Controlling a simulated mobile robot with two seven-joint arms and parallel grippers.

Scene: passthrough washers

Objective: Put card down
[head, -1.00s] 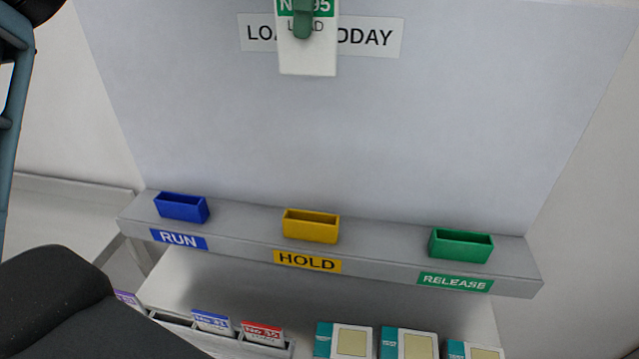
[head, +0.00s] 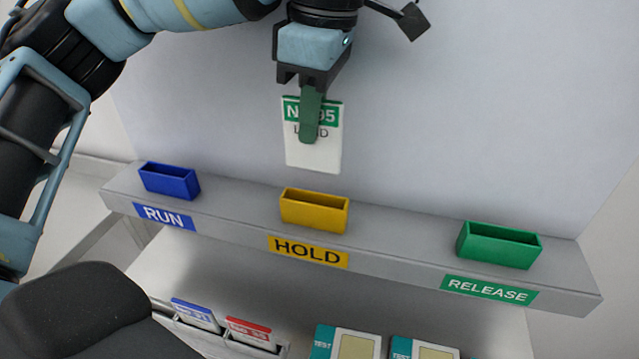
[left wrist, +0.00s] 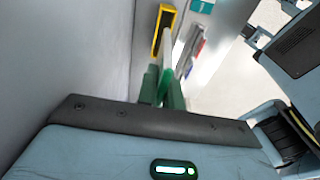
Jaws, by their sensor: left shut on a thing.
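A white card with a green band (head: 322,152), its print partly covered by a finger, hangs upright from my left gripper (head: 309,128). The left gripper is shut on the card's upper part. The card is above the yellow HOLD holder (head: 314,211) and apart from it. The blue RUN holder (head: 169,181) is to the left on the same grey ledge, and the green RELEASE holder (head: 498,246) is to the right. The left wrist view shows the green fingers (left wrist: 163,88) with the card edge-on between them, and the yellow holder (left wrist: 163,30) beyond. My right gripper is not in view.
The grey ledge (head: 390,240) carries the three holders, with bare room between them. Below it are a rack with a blue-topped card (head: 195,312) and a red-topped card (head: 250,332), and teal-and-white test boxes (head: 345,343). A pale wall panel (head: 450,110) stands behind.

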